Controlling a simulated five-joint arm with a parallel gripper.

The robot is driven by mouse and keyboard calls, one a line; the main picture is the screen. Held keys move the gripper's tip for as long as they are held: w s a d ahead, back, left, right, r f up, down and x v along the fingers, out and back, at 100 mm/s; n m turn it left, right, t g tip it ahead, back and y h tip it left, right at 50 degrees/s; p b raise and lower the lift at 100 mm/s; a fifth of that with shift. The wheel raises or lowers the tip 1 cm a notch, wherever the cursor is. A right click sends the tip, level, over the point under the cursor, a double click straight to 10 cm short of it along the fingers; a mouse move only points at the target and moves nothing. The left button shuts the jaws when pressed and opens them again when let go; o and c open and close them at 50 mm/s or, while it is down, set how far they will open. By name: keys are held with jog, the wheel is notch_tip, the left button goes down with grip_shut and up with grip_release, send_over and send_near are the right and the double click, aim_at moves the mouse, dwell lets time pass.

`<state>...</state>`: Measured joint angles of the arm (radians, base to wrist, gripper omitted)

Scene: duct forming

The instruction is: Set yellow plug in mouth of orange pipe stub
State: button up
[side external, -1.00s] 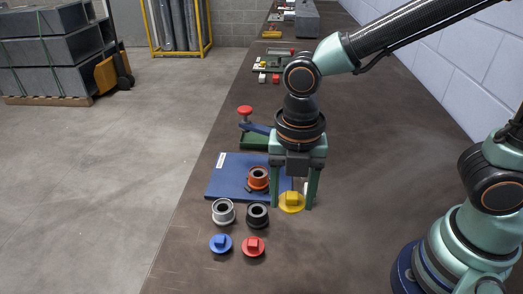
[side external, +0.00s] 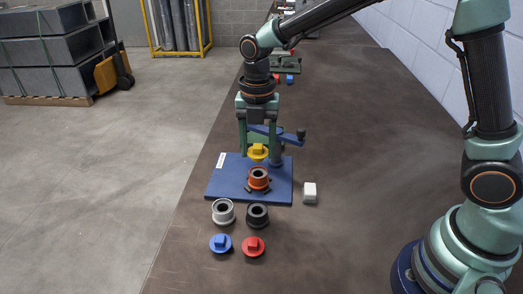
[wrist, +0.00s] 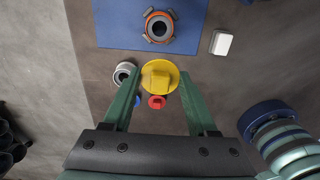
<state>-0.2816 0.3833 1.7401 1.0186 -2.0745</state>
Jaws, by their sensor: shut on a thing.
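The yellow plug (side external: 257,152) is held between the fingers of my gripper (side external: 259,155), raised above the blue board. It also shows between the fingertips in the wrist view (wrist: 160,76). The orange pipe stub (side external: 258,178) stands upright on the blue board (side external: 222,184), with dark clips around its base. Its round mouth faces up and is empty, as seen in the wrist view (wrist: 159,28). In the side view the plug appears above and slightly behind the stub, apart from it.
A grey stub (side external: 223,212) and a black stub (side external: 257,216) stand in front of the board. A blue plug (side external: 220,243) and a red plug (side external: 253,246) lie nearer. A white block (side external: 309,193) sits right of the board. A blue-armed clamp (side external: 282,138) stands behind my gripper.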

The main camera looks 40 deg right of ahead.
jog(key=w+d+f, duration=0.2)
jog(key=w, duration=0.1)
jog(key=shift+w+d+f, duration=0.2)
jog(key=shift+d+f, duration=0.15)
jog(key=shift+f, duration=2.7)
jog(key=o, duration=1.4)
jog(key=shift+r, duration=0.1)
jog(key=shift+r, duration=3.4)
